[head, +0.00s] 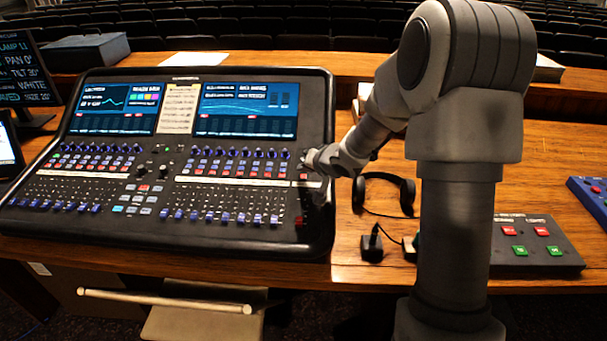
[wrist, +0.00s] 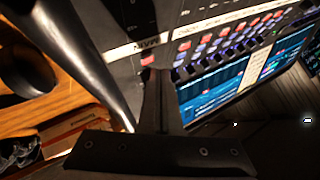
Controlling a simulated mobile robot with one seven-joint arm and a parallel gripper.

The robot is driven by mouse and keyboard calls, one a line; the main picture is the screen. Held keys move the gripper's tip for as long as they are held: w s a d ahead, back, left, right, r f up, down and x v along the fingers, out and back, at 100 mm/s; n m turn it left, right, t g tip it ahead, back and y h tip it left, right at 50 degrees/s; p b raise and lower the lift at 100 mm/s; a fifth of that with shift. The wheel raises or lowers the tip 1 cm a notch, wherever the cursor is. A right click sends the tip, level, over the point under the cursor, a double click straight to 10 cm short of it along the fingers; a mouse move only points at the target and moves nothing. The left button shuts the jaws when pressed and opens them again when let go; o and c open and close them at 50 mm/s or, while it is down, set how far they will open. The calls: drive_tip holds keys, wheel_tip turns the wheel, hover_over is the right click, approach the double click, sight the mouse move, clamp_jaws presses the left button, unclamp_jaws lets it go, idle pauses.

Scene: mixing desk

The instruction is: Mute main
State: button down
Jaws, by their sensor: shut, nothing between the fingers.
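The black mixing desk (head: 160,230) stands on the wooden table, with two lit screens, rows of knobs, red buttons and faders. Its main strip is at the right edge. In the wrist view a white "MAIN" label (wrist: 147,45) shows, with a red button (wrist: 148,60) beside it. A red main fader cap (head: 300,221) sits low at the right. My gripper (head: 306,162) is shut and empty, at the desk's right side over the main strip. In the wrist view the fingertips (wrist: 155,74) are close to the red button. I cannot tell whether they touch it.
Headphones (head: 385,190) lie on the table right of the desk, with a small black box (head: 371,245) before them. A button box (head: 535,245) and a blue box (head: 590,198) are farther right. A monitor (head: 25,70) stands at the left. Seat rows fill the background.

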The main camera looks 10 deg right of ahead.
drive_tip(key=r+p, duration=0.5)
drive_tip(key=shift+s, duration=0.3)
idle(0.5)
wheel_tip(320, 180, up, 8)
drive_tip(key=h, duration=0.3)
hover_over(305, 184)
drive_tip(key=s+d, duration=0.3)
drive_tip(key=s, duration=0.2)
drive_tip(key=s+d+r+n+g+h, duration=0.1)
drive_tip(key=s+d+r+h, duration=0.1)
drive_tip(key=s+r, duration=0.4)
drive_tip(key=s+a+r+n+g+y, duration=0.1)
drive_tip(key=s+a, duration=0.1)
drive_tip(key=s, duration=1)
drive_tip(key=s+a+r+n+g, duration=0.1)
drive_tip(key=s+a+n+g, duration=0.1)
drive_tip(key=s, duration=1)
drive_tip(key=shift+a+n+y, duration=0.3)
drive_tip(key=shift+a+y, duration=0.1)
drive_tip(key=shift+a, duration=0.05)
